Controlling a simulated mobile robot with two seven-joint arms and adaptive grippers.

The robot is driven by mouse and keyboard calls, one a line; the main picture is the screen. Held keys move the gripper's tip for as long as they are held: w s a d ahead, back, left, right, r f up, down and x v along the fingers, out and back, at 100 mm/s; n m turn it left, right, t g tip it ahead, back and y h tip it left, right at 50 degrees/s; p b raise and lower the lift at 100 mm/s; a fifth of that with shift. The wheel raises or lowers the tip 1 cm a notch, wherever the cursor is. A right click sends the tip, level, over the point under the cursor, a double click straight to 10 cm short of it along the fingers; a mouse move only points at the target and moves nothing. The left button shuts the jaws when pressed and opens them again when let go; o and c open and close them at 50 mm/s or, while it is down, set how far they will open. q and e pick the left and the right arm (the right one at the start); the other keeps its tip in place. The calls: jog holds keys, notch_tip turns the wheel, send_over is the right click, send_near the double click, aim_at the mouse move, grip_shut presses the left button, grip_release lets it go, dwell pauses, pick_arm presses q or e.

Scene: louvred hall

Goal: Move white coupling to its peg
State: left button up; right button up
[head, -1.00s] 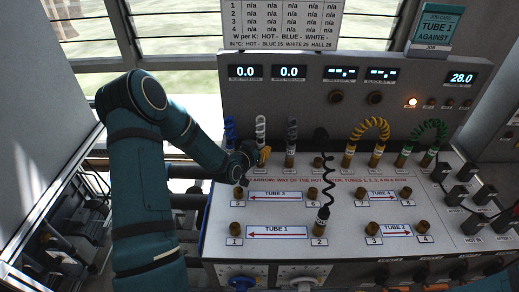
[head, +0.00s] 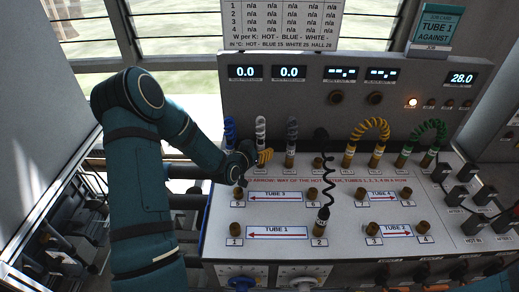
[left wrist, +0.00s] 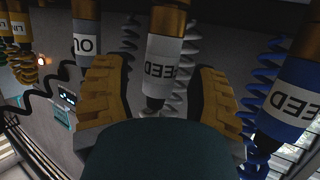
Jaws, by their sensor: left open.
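The white coupling (head: 261,141) stands in the back row of the bench, with its white coiled hose rising above it. In the left wrist view the white coupling (left wrist: 166,62) shows a label reading "EED" and a brass end. My left gripper (head: 261,157) is at the coupling's lower part in the head view and hides some of it. In the left wrist view my left gripper (left wrist: 160,80) is open, with one yellow finger on each side of the coupling and gaps visible. Brass pegs, such as peg 1 (head: 236,229) and peg 4 (head: 423,227), stand on the bench. My right gripper is out of view.
A blue coupling (left wrist: 293,92) and a grey coupling (left wrist: 86,38) flank the white one. A black coiled hose (head: 328,180) runs down to peg 2. Yellow (head: 370,127) and green (head: 430,130) hoses arch at the right. A display panel (head: 300,100) stands behind.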

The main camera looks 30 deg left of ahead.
pick_arm(q)
jog(key=s+r, duration=0.1)
jog(key=r, duration=0.1)
jog(key=s+r+p, duration=0.1)
jog(key=s+r, duration=0.1)
jog(key=shift+s+r+p, duration=0.2)
jog(key=shift+r+p, duration=0.1)
jog(key=shift+r, duration=0.05)
jog(key=v, duration=1.2)
